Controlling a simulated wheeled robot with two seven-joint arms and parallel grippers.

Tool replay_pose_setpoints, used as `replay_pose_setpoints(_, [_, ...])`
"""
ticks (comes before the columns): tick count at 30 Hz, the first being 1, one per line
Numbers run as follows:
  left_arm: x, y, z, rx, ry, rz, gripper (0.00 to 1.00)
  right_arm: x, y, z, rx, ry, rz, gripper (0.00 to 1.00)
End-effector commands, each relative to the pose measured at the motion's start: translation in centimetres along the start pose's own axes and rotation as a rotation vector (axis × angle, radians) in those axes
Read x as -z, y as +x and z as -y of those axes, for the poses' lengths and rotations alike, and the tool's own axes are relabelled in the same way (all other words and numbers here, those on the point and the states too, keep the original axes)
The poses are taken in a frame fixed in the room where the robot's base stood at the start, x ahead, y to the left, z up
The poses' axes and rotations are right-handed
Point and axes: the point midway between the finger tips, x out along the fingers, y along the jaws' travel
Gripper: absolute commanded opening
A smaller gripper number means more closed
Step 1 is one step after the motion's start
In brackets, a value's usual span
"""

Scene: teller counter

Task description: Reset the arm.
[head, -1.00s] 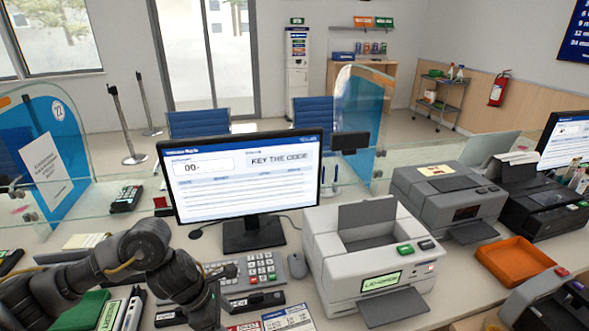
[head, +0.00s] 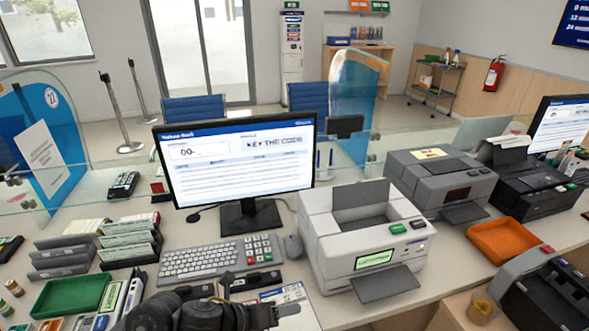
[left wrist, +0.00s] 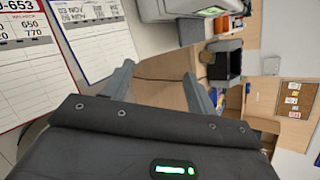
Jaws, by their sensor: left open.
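My left arm (head: 150,313) shows at the bottom edge of the head view, dark and partly cut off, in front of the keyboard. In the left wrist view my left gripper (left wrist: 160,82) has its two grey fingers spread apart with nothing between them. Beyond the fingers are the counter's edge and the floor side of the room. Printed cards (left wrist: 85,35) lie to the left of the fingers in that view. My right gripper is in neither view.
The keyboard (head: 200,261) and monitor (head: 238,165) stand behind my arm. A white printer-like machine (head: 330,240) is to the right, with an orange tray (head: 503,241) beyond it. A green box (head: 72,296) and banknote holders (head: 127,240) are at the left.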

Motion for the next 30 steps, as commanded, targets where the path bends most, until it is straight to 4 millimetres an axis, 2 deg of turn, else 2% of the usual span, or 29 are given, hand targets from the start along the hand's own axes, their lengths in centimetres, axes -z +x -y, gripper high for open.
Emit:
replay_pose_setpoints(2, [0.7, -0.5, -0.2, -0.008, -0.353, 0.100, 0.57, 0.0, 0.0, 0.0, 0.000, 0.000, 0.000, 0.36])
replay_pose_setpoints(5, [1.2, -2.2, -2.5, -0.050, -0.840, 0.242, 0.57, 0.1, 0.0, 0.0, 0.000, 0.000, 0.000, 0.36])
replay_pose_setpoints(6, [1.8, -3.1, -4.0, -0.075, -1.039, 0.300, 0.57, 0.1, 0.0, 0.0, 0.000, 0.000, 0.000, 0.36])
replay_pose_setpoints(9, [4.2, -5.8, -8.0, -0.151, -1.492, 0.443, 0.57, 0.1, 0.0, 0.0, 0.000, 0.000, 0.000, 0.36])
replay_pose_setpoints(12, [7.2, -8.5, -11.3, -0.226, -1.842, 0.573, 0.57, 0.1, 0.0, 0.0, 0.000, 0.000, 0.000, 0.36])
replay_pose_setpoints(18, [13.2, -13.1, -15.5, -0.360, -2.317, 0.799, 0.57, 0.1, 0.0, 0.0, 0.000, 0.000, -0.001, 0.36])
replay_pose_setpoints(25, [19.3, -17.8, -17.6, -0.491, -2.687, 1.048, 0.57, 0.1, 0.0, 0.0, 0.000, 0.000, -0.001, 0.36])
replay_pose_setpoints(30, [20.6, -14.0, -21.2, -0.517, -2.676, 1.044, 0.57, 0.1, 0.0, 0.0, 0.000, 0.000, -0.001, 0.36])
